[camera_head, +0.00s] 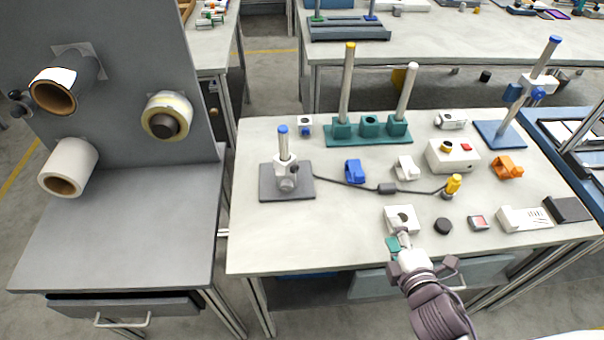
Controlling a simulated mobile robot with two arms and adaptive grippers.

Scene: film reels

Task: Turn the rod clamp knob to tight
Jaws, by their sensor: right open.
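A short upright rod with a blue cap stands on a dark grey base (269,184) at the left of the table, and a light grey rod clamp (285,184) sits low around it. A small grey knob (295,169) seems to show on its right side; its setting is too small to tell. My right gripper (401,236) is open near the front edge, just in front of a white block with a hole (399,215), well right of the grey stand. My left gripper is out of view.
A cable (345,186) runs right from near the grey stand to a yellow plug (453,184). Blue (354,171) and white (408,168) clamp pieces lie behind it. A green base (352,140) with rods stands behind. Table space in front of the grey stand is clear.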

